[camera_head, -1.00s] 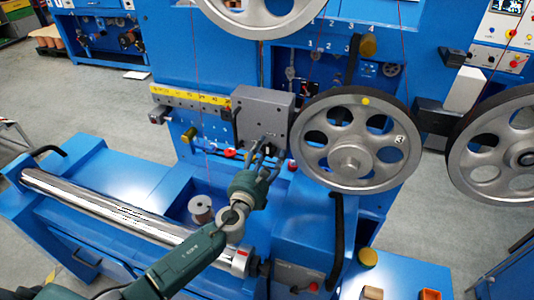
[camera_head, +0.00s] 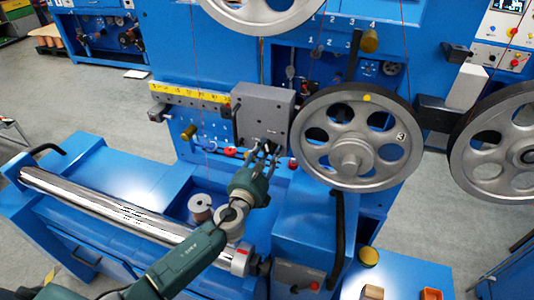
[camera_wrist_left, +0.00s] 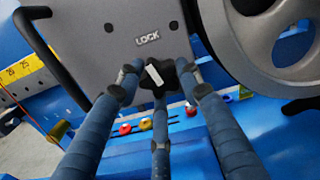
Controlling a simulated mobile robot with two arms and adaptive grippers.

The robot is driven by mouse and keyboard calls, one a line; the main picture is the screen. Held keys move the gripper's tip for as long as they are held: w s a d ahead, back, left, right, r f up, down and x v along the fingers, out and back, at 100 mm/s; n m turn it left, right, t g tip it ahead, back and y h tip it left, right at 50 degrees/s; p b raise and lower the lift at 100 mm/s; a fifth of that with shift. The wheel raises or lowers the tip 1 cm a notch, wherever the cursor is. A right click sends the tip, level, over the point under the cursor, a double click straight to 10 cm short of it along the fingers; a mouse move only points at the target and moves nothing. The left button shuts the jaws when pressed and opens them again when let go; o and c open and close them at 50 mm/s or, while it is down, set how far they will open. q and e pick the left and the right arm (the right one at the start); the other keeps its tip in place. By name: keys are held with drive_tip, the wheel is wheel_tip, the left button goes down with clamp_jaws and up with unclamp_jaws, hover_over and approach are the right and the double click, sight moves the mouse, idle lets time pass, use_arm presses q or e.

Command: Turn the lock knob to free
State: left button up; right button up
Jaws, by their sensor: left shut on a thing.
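The lock knob (camera_wrist_left: 158,75) is a black lobed knob with a white bar on it, below the word LOCK on the grey block's front face. The white bar is tilted, its upper end to the left. My left gripper (camera_wrist_left: 162,84) is shut on the knob, with its blue-grey fingers around it in the left wrist view. In the head view the left gripper (camera_head: 264,156) reaches up to the lower front of the grey block (camera_head: 262,112), and its fingers mostly hide the knob. My right gripper is not in view.
A large spoked pulley wheel (camera_head: 350,163) stands close to the right of the block. A yellow scale (camera_head: 190,92) runs along a rail to the left. Red and yellow knobs (camera_wrist_left: 125,129) sit below the block. A chrome roller (camera_head: 110,212) lies in front.

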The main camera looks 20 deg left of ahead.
use_arm(q)
drive_tip(key=n+b, duration=0.1)
drive_tip(key=n, duration=0.3)
drive_tip(key=shift+r+n+b, duration=0.15)
drive_tip(key=shift+n+b, duration=0.15)
drive_tip(key=n+b, duration=0.1)
drive_tip(key=n, duration=0.2)
drive_tip(key=shift+n, duration=0.3)
drive_tip(key=n, duration=0.3)
drive_tip(key=shift+r+n+b, duration=0.1)
drive_tip(key=shift+n+b, duration=0.2)
drive_tip(key=shift+n, duration=1.8)
drive_tip(key=o, duration=1.1)
drive_tip(key=shift+o, duration=0.4)
